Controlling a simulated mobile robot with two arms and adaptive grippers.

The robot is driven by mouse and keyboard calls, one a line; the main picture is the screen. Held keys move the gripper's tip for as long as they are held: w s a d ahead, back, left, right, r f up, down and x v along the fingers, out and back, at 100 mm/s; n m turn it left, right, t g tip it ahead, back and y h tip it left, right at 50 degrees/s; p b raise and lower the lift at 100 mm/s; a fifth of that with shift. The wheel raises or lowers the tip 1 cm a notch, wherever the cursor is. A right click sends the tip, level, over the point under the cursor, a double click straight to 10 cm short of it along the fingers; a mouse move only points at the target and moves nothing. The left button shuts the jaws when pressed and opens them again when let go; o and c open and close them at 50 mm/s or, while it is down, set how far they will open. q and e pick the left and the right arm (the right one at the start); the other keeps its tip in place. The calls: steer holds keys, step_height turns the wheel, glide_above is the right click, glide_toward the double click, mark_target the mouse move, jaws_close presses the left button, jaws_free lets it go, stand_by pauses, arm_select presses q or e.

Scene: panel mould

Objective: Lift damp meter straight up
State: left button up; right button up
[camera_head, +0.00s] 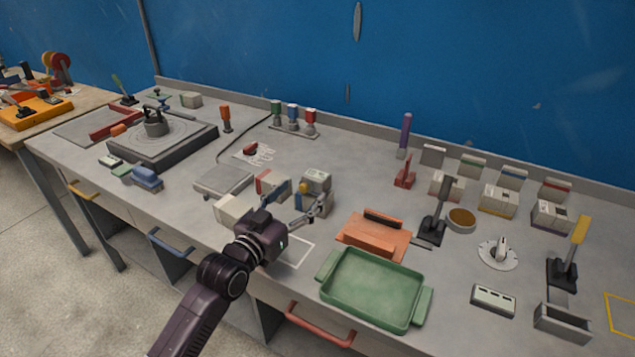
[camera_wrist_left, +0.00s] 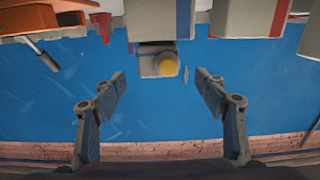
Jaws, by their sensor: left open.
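A small beige and grey device with a round yellow spot, which looks like the damp meter (camera_head: 317,179), stands on the workbench just beyond my left gripper (camera_head: 309,211). In the left wrist view the meter (camera_wrist_left: 157,58) lies ahead, between the lines of the two fingers and just past their tips. My left gripper (camera_wrist_left: 160,84) is open, with nothing visible between its fingers. The lower part of the meter is partly hidden by the gripper in the head view. My right gripper is not in view.
Red-and-white and blue-marked blocks (camera_head: 273,184) stand close left of the meter. A green tray (camera_head: 372,289) and an orange holder (camera_head: 374,235) lie to the right. A white outlined square (camera_head: 298,252) on the bench is free beside my gripper. A blue wall (camera_head: 400,60) rises behind.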

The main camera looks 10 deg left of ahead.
mark_target(310, 184)
arm_select(q)
steer(key=shift+p+x, duration=0.3)
steer(key=shift+x, duration=0.85)
steer(key=x, duration=0.2)
steer(key=shift+w+d, duration=0.2)
steer(key=shift+w, duration=0.15)
steer(key=shift+f, duration=0.1)
steer(key=shift+c, duration=1)
steer(key=c, duration=1.3)
steer(key=shift+w, duration=0.1)
steer(key=shift+c, duration=1.2)
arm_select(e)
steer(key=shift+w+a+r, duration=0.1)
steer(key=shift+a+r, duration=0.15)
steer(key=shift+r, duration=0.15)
arm_select(q)
steer(key=shift+r, duration=0.25)
